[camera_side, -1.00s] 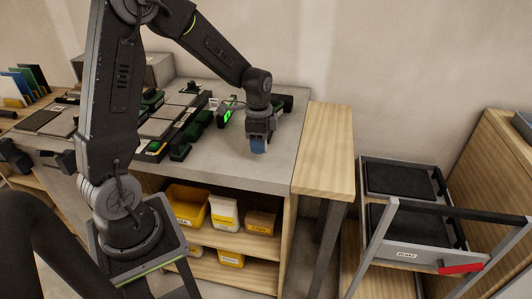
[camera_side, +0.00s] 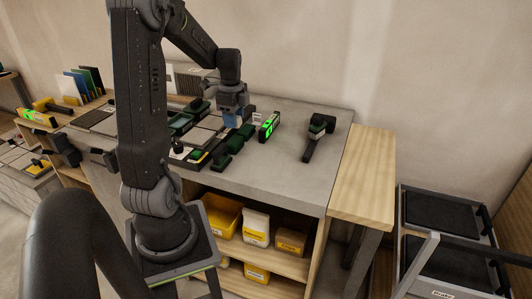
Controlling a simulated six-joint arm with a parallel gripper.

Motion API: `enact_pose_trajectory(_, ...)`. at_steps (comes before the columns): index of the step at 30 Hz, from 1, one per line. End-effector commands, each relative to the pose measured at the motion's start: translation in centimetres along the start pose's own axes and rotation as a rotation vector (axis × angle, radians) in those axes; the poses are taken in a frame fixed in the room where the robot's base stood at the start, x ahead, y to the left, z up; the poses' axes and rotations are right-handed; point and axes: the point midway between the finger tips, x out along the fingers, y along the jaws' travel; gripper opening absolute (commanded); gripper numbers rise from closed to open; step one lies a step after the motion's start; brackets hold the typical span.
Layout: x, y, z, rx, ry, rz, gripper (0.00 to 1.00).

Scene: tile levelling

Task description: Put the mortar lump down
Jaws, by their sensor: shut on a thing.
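My gripper (camera_side: 232,119) is shut, pointing down over the tile area near the middle of the grey worktop (camera_side: 285,165). A bluish piece shows at its fingertips. I cannot tell whether this is the finger pads or part of the mortar lump, and no lump stands out clearly. Grey tiles (camera_side: 207,123) and dark green-black blocks lie just below and left of the gripper. The small gap between gripper and tiles cannot be judged from this view.
A device with a green lit display (camera_side: 269,127) stands right of the gripper. The worktop's front right is clear. A wooden side shelf (camera_side: 362,180) and a cart (camera_side: 450,240) stand at the right. Yellow bins (camera_side: 222,217) sit below.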

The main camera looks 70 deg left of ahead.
Motion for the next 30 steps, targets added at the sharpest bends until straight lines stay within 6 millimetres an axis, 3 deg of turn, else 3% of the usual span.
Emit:
enact_pose_trajectory(3, 0.0, -0.3, 2.1, 0.011, 0.000, 0.000, 0.13)
enact_pose_trajectory(6, 0.5, -0.7, 2.0, 0.022, 0.001, 0.002, 0.13)
enact_pose_trajectory(21, 6.3, -4.2, -7.1, 0.024, 0.000, 0.001, 0.13)
enact_pose_trajectory(26, 7.0, -4.7, -8.1, 0.021, 0.000, 0.000, 0.13)
enact_pose_trajectory(30, 8.7, -4.6, -8.2, 0.020, 0.000, 0.004, 0.13)
